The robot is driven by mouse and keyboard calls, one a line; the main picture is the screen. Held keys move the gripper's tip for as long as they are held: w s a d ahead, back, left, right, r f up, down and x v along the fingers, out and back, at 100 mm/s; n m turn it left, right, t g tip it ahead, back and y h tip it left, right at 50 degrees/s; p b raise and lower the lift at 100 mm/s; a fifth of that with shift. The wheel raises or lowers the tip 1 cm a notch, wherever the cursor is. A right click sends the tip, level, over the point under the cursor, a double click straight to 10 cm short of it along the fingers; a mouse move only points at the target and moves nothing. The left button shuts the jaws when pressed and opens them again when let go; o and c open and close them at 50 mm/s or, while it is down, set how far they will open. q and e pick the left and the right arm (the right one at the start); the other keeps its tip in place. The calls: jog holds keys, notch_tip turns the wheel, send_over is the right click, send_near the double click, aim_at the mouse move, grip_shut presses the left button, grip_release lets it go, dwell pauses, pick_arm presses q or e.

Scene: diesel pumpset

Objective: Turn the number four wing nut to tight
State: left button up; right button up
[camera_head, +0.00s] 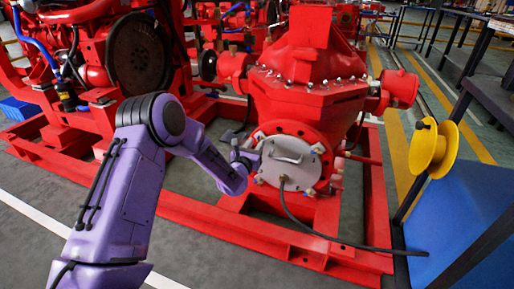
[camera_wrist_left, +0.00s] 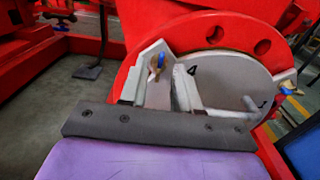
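The round grey cover plate (camera_head: 290,172) with a handle sits on the red flange of the pump; it also shows in the wrist view (camera_wrist_left: 225,95). A small brass wing nut with a blue part (camera_wrist_left: 156,66) sits at a lug on the plate's left side. A similar nut with blue (camera_wrist_left: 289,88) is at the right edge. My left gripper (camera_head: 250,157) is at the plate's left edge. In the wrist view its fingers (camera_wrist_left: 159,82) are apart, with the left nut seen between and beyond their tips; contact cannot be told. My right gripper is out of view.
The red pump body (camera_head: 305,70) stands on a red base frame (camera_head: 270,236). A black cable (camera_head: 325,237) runs from the plate to the right. A yellow spool (camera_head: 433,149) and a blue panel (camera_head: 455,220) stand at right. Grey floor is open at lower left.

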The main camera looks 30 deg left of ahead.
aim_at(259, 140)
pick_arm(q)
jog(key=shift+x, duration=1.1)
grip_shut()
